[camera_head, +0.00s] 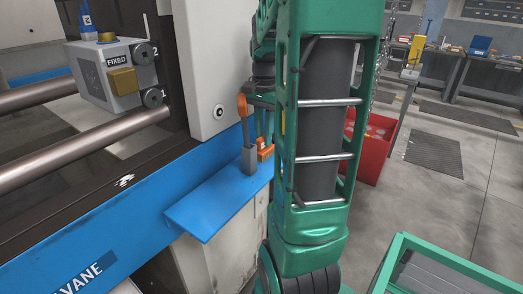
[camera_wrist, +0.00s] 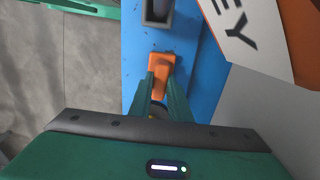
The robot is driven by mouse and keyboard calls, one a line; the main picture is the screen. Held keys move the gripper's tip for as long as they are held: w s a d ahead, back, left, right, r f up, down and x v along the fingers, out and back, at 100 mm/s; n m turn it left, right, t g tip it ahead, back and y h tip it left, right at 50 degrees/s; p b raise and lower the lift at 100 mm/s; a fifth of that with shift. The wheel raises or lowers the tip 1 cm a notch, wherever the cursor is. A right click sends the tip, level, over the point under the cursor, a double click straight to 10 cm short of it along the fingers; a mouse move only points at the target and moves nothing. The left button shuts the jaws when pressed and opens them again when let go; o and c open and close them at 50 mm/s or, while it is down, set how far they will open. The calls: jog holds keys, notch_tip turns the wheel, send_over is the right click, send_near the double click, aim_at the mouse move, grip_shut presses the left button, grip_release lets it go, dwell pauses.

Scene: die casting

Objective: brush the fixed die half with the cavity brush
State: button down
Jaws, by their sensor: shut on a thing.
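The fixed die half (camera_head: 108,75) is a grey block labelled FIXED, with a brass-coloured piece on its front, at the upper left of the head view. My gripper (camera_wrist: 160,85) is over the blue shelf in the wrist view, its fingers close together on an orange piece (camera_wrist: 161,65). I take this piece as part of the cavity brush, but its bristles are hidden. In the head view my arm hides most of the gripper. An upright orange handle (camera_head: 243,108) stands at the grey holder (camera_head: 249,160), left of a low orange piece (camera_head: 266,151).
The blue shelf (camera_head: 205,205) juts from the machine below a white panel (camera_head: 215,60). Two thick tie bars (camera_head: 85,140) run beside the die half. A red bin (camera_head: 370,150) stands behind my arm. A green-framed cart (camera_head: 440,260) is at the lower right.

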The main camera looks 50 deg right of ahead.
jog(key=shift+r, duration=3)
jog(key=shift+s, duration=0.1)
